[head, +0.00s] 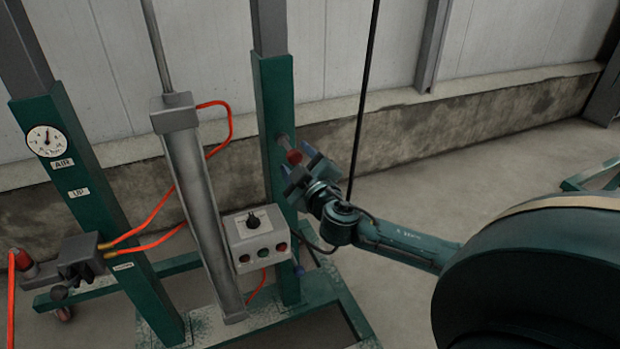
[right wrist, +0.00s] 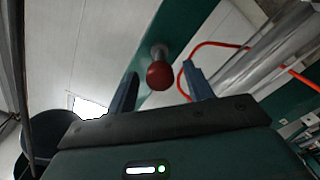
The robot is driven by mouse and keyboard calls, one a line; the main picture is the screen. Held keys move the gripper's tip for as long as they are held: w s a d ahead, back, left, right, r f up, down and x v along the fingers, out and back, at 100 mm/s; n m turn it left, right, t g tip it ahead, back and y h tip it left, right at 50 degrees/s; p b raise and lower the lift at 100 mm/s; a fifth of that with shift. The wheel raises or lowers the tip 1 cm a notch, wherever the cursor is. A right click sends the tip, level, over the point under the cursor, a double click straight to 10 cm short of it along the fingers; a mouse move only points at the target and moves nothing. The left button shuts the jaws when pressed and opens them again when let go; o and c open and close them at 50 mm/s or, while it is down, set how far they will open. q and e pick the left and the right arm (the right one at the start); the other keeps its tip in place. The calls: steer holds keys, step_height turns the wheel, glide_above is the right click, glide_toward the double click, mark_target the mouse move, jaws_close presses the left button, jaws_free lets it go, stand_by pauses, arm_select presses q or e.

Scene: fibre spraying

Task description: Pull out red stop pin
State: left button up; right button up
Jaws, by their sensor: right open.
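The red stop pin (head: 294,157) sticks out of the right green post (head: 275,110) on a short metal shaft in the head view. In the right wrist view its round red knob (right wrist: 160,76) lies between the two fingers, near their tips. My right gripper (head: 304,160) is open and sits at the knob, with one finger to either side of it. In the right wrist view my right gripper (right wrist: 158,82) shows a gap around the knob; I see no contact. My left gripper is in neither view.
A control box (head: 257,236) with a knob and buttons sits below the pin. A grey cylinder (head: 200,200) with red hoses stands left of the post. A black cable (head: 362,90) hangs beside my right arm. The floor to the right is mostly clear.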

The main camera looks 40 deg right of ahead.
arm_select(q)
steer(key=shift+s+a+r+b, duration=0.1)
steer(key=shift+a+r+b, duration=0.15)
steer(key=shift+b, duration=0.3)
arm_select(e)
steer(key=v, duration=1.2)
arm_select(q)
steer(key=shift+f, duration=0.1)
